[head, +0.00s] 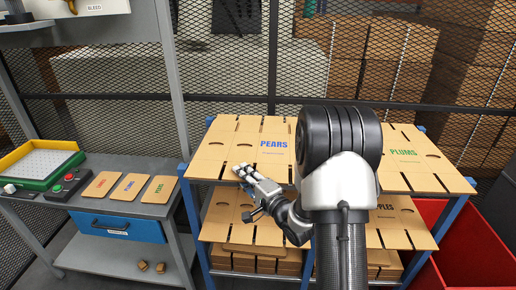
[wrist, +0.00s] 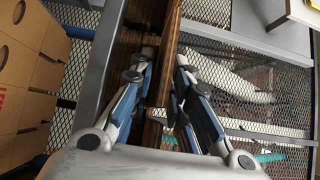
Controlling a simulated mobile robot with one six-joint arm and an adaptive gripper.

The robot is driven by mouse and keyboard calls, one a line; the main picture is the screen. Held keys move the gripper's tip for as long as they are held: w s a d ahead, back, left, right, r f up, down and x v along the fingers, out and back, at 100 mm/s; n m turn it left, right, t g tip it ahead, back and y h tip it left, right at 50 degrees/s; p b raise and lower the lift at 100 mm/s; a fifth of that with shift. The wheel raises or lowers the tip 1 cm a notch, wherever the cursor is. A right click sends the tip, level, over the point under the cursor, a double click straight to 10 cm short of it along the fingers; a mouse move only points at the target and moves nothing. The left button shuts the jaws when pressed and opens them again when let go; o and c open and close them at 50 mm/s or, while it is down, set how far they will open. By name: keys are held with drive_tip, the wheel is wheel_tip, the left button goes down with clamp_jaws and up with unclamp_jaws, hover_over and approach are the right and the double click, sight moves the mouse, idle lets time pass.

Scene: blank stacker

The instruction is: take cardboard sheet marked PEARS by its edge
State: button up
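The cardboard sheet marked PEARS (head: 245,142) lies flat on the upper shelf of the blue-framed rack, with blue lettering facing up. My gripper (head: 243,178) is at the sheet's front edge, left of the middle. In the wrist view the fingers of my gripper (wrist: 166,58) stand apart, one on each side of a brown cardboard edge (wrist: 170,30) seen nearly edge-on. The fingers look open, and I cannot make out firm contact. My arm hides the right part of the sheet.
The PLUMS sheet (head: 418,172) lies to the right on the same shelf. More sheets (head: 260,235) fill the lower shelf. A grey side table (head: 150,208) with cards and a button box (head: 66,187) stands left. A red bin (head: 475,255) stands right, mesh fencing behind.

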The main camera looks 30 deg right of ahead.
clamp_jaws()
idle(0.3)
